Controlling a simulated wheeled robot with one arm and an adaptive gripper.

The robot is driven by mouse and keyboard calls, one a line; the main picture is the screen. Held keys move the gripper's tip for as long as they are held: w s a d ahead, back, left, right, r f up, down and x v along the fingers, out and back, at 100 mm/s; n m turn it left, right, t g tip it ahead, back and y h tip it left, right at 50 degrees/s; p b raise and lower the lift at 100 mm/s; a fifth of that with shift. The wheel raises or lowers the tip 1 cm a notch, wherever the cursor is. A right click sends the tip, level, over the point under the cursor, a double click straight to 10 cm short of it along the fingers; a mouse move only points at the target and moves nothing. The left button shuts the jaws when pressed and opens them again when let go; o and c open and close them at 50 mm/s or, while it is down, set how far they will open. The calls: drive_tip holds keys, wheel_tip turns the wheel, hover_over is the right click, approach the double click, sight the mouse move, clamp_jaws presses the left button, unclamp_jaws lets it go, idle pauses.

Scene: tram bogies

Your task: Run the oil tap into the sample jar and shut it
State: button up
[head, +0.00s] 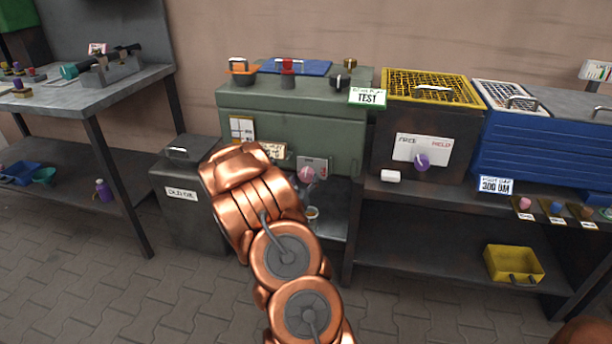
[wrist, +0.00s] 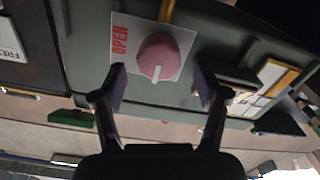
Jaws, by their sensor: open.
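A pink knob (head: 307,174) sits on a pale plate on the front of the green cabinet, partly behind my arm. In the wrist view the pink knob (wrist: 158,56) is large, with a white pointer mark toward the bottom of the picture. Red "OPEN" lettering (wrist: 119,40) is printed at its left. My gripper (wrist: 161,88) is open and empty, its dark fingers apart, with the knob between and just beyond their tips. Under the knob, a small jar (head: 312,213) stands in the bay below the cabinet. The tap's spout is too small to make out clearly.
The green cabinet (head: 240,98) carries a "TEST" label. A dark bin (head: 185,215) stands at its left. At right are a box with a yellow grid (head: 430,86), a purple knob (head: 422,161) and a blue unit (head: 535,145). A yellow tray (head: 514,263) lies on the lower shelf.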

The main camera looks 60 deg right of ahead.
sight(305, 177)
drive_tip(key=v, duration=0.3)
drive_tip(key=shift+s+a, duration=0.1)
drive_tip(key=shift+a, duration=0.15)
drive_tip(key=shift+v, duration=1.45)
